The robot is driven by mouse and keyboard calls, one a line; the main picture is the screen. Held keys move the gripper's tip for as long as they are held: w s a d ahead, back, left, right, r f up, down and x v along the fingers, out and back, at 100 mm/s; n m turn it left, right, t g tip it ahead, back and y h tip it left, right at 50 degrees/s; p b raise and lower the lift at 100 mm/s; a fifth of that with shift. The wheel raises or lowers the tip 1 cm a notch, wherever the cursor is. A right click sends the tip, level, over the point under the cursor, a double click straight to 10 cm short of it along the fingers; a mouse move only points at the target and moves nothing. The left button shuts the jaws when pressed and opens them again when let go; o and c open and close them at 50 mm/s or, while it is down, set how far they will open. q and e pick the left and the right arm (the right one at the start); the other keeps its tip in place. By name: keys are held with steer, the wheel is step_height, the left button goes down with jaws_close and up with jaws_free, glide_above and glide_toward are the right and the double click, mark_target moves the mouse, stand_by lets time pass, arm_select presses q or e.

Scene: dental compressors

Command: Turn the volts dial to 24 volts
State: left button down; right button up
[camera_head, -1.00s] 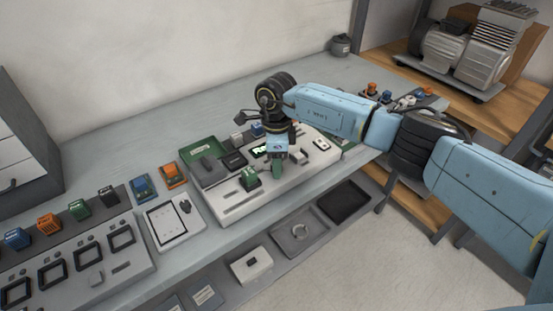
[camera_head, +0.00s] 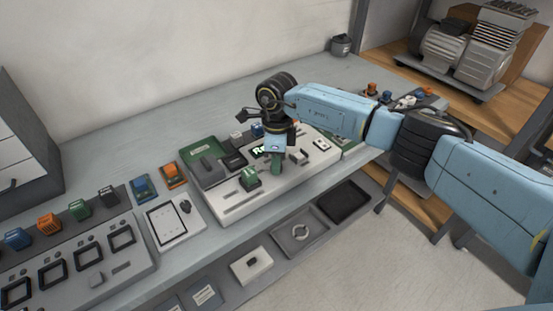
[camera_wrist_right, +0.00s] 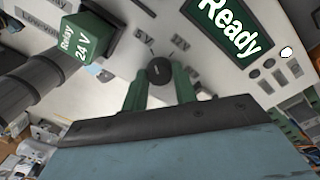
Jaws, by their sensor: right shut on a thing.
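The volts dial (camera_wrist_right: 159,70) is a round black knob on the light grey test panel (camera_head: 238,203). In the wrist view, markings reading 5V and 12V stand beyond it; its pointer setting cannot be made out. My right gripper (camera_wrist_right: 159,82) has its green fingers on either side of the knob, shut on it. In the head view the right gripper (camera_head: 277,172) points down at the panel and hides the dial. A green relay (camera_wrist_right: 86,40) labelled "Relay 24 V" sits on the panel, left of the dial. A screen (camera_wrist_right: 228,28) reads "Ready". My left gripper is not in view.
Blue (camera_head: 143,187) and orange (camera_head: 173,175) relays stand left of the panel, behind a white tablet-like board (camera_head: 172,222). Trays (camera_head: 300,232) lie on the lower shelf in front. A compressor (camera_head: 470,50) stands on a wooden shelf at the back right.

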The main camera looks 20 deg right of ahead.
steer(key=m+p, duration=0.1)
steer(key=m, duration=0.4)
steer(key=shift+r, duration=0.1)
steer(key=m+p, duration=0.1)
steer(key=m, duration=0.4)
steer(key=shift+s+m+p, duration=0.1)
steer(key=shift+m+p, duration=0.3)
steer(key=m+p, duration=0.3)
steer(key=m, duration=0.3)
steer(key=shift+t, duration=0.4)
steer(key=m+p, duration=0.3)
steer(key=m, duration=0.2)
steer(key=shift+m, duration=0.3)
steer(key=o, duration=1)
